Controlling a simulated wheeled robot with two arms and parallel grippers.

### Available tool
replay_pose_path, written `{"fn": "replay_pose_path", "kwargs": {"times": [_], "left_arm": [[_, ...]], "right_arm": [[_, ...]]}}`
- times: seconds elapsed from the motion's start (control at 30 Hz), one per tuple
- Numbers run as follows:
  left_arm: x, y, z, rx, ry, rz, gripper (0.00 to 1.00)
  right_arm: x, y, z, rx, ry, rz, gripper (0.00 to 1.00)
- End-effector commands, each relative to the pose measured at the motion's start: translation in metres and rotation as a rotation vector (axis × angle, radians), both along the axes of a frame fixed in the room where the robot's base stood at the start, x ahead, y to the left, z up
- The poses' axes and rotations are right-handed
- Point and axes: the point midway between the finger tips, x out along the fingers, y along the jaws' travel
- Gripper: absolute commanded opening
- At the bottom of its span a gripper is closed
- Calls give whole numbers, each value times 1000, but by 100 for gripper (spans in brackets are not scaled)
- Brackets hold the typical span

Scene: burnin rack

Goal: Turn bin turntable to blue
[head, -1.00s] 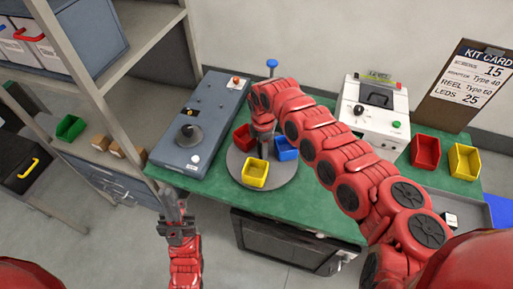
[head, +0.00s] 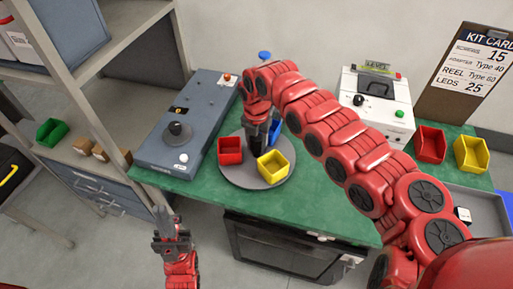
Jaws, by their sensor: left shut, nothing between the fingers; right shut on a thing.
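The bin turntable (head: 237,177) is a grey round disc on the green bench. It bears a red bin (head: 230,151) at the left, a yellow bin (head: 272,166) at the front right and a blue bin (head: 275,131) at the back right, partly hidden by my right arm. My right gripper (head: 259,146) points down at the middle of the turntable, between the bins, and is shut on its centre part, which the fingers mostly hide. My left gripper (head: 162,214) is shut and empty, in front of the bench's left end.
A grey control box (head: 187,125) with a black knob stands left of the turntable. A white tester (head: 376,105) stands behind my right arm. Another red bin (head: 430,144) and yellow bin (head: 471,155) are at the right. A shelf (head: 95,60) rises at the left.

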Motion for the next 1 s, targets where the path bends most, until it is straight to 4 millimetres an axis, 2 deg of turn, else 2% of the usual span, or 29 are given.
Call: {"fn": "replay_pose_path", "kwargs": {"times": [0.03,0.3,0.83,0.87,0.93,1.0], "left_arm": [[0,0,-6,0,0,0,0],[0,0,-15,0,0,0,0],[0,0,-16,0,0,0,0],[0,0,-16,0,0,0,0],[0,0,-16,0,0,0,0],[0,0,-16,0,0,0,0]], "right_arm": [[1,0,-2,-1,-4,24,0],[2,0,0,1,-6,119,0],[1,0,1,-1,-4,143,0],[1,0,1,-1,-4,143,51],[1,0,1,-1,-4,142,62],[1,0,1,0,-3,142,62]]}}
